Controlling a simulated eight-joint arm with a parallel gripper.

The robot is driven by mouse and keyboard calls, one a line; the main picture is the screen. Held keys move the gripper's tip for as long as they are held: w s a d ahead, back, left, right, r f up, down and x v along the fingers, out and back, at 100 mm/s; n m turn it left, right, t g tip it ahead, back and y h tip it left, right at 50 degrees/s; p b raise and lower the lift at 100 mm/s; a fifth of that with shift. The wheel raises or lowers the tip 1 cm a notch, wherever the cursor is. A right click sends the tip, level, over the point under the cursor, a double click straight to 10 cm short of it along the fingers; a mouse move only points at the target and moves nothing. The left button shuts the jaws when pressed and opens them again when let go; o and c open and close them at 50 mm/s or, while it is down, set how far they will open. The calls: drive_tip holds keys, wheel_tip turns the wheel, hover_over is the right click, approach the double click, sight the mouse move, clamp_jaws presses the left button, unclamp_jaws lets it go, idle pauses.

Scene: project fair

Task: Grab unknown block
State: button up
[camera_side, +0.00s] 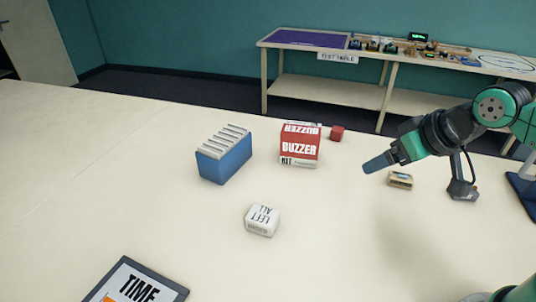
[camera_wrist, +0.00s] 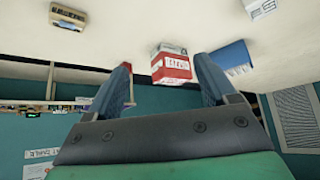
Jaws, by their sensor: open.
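No block is marked as unknown, so I cannot tell which one the task means. A small dark red cube (camera_side: 336,133) sits near the table's far edge, beside the buzzer box. A small tan block with a dark top marking (camera_side: 400,180) lies below and right of my gripper (camera_side: 378,163); it also shows at the upper left of the wrist view (camera_wrist: 67,17). A white block lettered "LEFT ALL" (camera_side: 262,220) lies nearer the front. My gripper is raised above the table. In the wrist view its fingers (camera_wrist: 163,62) are apart, with nothing held between them.
A red and white buzzer kit box (camera_side: 299,150) stands left of my gripper. A blue holder with white cards (camera_side: 226,160) stands farther left. A framed "TIME" sign (camera_side: 135,285) lies at the front. A test table (camera_side: 330,53) stands behind. The left tabletop is clear.

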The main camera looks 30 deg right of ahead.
idle(0.4)
drive_tip(key=m+t+y, duration=0.2)
drive_tip(key=m+y, duration=0.8)
drive_tip(key=m, duration=1.9)
hover_over(397, 175)
drive_tip(key=s+d, duration=0.4)
wheel_tip(397, 175, down, 5)
wheel_tip(397, 175, down, 6)
drive_tip(key=shift+d+f, duration=0.1)
drive_tip(key=shift+f, duration=0.15)
drive_tip(key=shift+w+a+f, duration=0.2)
drive_tip(key=shift+f, duration=0.1)
drive_tip(key=x, duration=0.4)
drive_tip(key=shift+w+a+f, duration=0.1)
drive_tip(key=shift+w+a, duration=0.05)
drive_tip(key=shift+w, duration=0.1)
clamp_jaws()
